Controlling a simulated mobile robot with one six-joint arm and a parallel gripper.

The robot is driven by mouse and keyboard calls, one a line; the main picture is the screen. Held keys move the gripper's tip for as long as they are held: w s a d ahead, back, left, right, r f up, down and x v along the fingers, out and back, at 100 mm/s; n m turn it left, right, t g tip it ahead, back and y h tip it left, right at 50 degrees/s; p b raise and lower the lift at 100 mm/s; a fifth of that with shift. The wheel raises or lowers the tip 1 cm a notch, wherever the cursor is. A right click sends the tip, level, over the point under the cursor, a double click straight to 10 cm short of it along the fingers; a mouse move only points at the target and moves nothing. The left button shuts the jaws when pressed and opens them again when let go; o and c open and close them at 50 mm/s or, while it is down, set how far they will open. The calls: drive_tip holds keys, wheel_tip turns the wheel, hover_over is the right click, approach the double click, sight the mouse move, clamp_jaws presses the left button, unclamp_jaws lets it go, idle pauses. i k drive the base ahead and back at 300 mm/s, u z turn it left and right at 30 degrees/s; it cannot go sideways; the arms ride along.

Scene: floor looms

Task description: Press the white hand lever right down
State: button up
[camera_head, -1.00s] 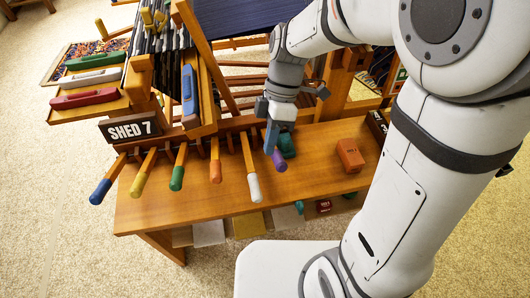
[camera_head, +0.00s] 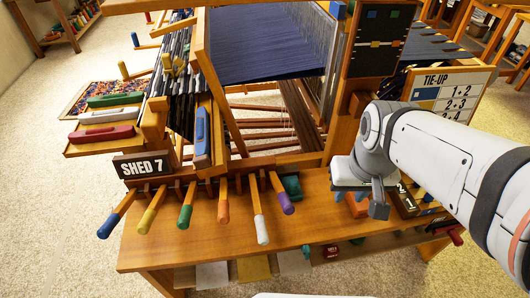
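The white hand lever (camera_head: 262,231) is in the row of hand levers at the loom's front. Its wooden shaft slopes out over the bench, and its white tip sits lower in the picture than the orange (camera_head: 223,211) and purple (camera_head: 287,204) tips beside it. My gripper (camera_head: 360,203) is well to the right of the white lever, over the right part of the bench and apart from the lever. It overlaps an orange block in the view. Its fingers are partly hidden, so I cannot tell its opening.
Green (camera_head: 185,215), yellow (camera_head: 145,222) and blue (camera_head: 107,227) levers stand to the left. A wooden bench (camera_head: 190,252) lies under the levers. A SHED 7 sign (camera_head: 142,166) is at the left, and a TIE-UP board (camera_head: 452,92) at the right. A teal object (camera_head: 292,184) sits behind the purple lever.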

sight(263, 237)
drive_tip(key=z, duration=0.05)
drive_tip(key=k, duration=0.95)
drive_tip(key=u, duration=1.1)
drive_tip(key=i, duration=0.4)
drive_tip(key=z, duration=0.05)
